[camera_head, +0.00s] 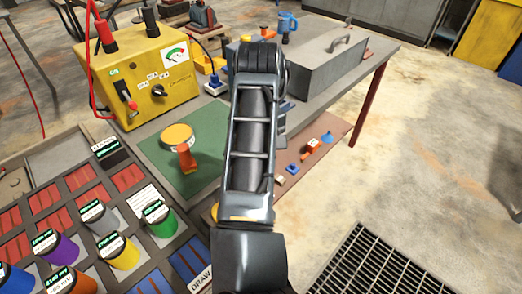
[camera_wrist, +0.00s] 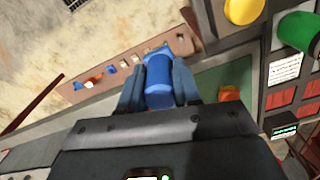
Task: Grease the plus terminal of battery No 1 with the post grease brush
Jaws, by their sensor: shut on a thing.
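My gripper (camera_wrist: 158,72) is shut on a blue cylinder (camera_wrist: 158,88) in the wrist view, one finger on each side. Whether this is the post grease brush I cannot tell; no bristles show. In the head view my arm hides the gripper. A round yellow-topped tin (camera_head: 177,136) stands on a green mat (camera_head: 205,120), with an orange handle-like piece (camera_head: 186,160) in front of it. The orange piece also shows in the wrist view (camera_wrist: 228,93). I cannot make out battery No 1 or its plus terminal.
A grey lidded box (camera_head: 325,62) sits on the bench behind my arm. Coloured canisters, including a green one (camera_head: 158,218), stand at lower left. A low shelf (camera_head: 335,130) holds small parts.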

